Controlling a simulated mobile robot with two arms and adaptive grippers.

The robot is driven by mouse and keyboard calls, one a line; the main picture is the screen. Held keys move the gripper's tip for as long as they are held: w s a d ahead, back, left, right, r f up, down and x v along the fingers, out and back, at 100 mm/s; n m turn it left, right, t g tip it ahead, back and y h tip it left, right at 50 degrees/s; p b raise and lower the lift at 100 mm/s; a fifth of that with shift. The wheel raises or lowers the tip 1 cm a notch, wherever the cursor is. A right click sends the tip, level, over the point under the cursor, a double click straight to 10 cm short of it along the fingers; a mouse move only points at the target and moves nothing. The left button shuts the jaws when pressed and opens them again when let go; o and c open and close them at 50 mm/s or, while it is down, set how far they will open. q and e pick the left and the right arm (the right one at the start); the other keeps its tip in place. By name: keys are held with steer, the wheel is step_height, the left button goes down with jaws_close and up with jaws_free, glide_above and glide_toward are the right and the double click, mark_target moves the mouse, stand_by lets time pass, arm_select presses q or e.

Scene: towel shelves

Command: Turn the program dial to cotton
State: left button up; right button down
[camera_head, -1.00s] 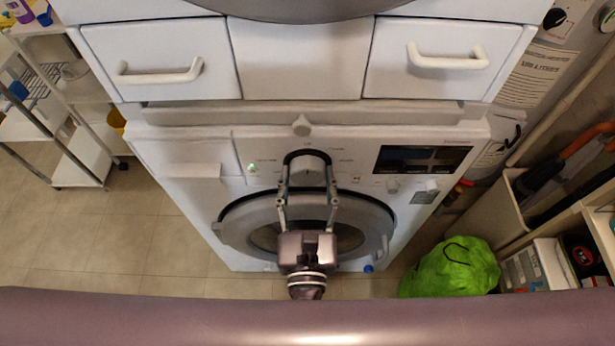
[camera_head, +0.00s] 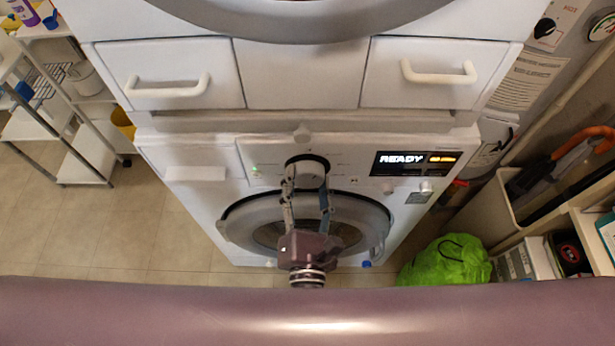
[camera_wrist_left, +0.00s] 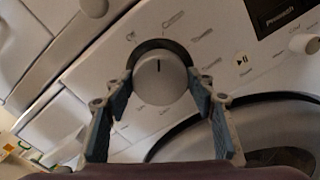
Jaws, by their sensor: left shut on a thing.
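My right gripper is not in view.
The round door (camera_head: 365,205) lies below the panel. Drawers with white handles (camera_head: 438,73) are above. A green bag (camera_head: 445,262) and a bin with tools (camera_head: 520,190) stand right. A wire shelf cart (camera_head: 85,165) stands left, with free floor between.

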arm_select(q)
steer(key=shift+r+m+p, duration=0.1)
steer(key=shift+m+p, duration=0.2)
steer(key=shift+m, duration=0.2)
steer(key=o, duration=1.2)
steer(key=shift+w, duration=0.1)
steer(key=shift+c, duration=0.2)
steer(key=s, duration=1.2)
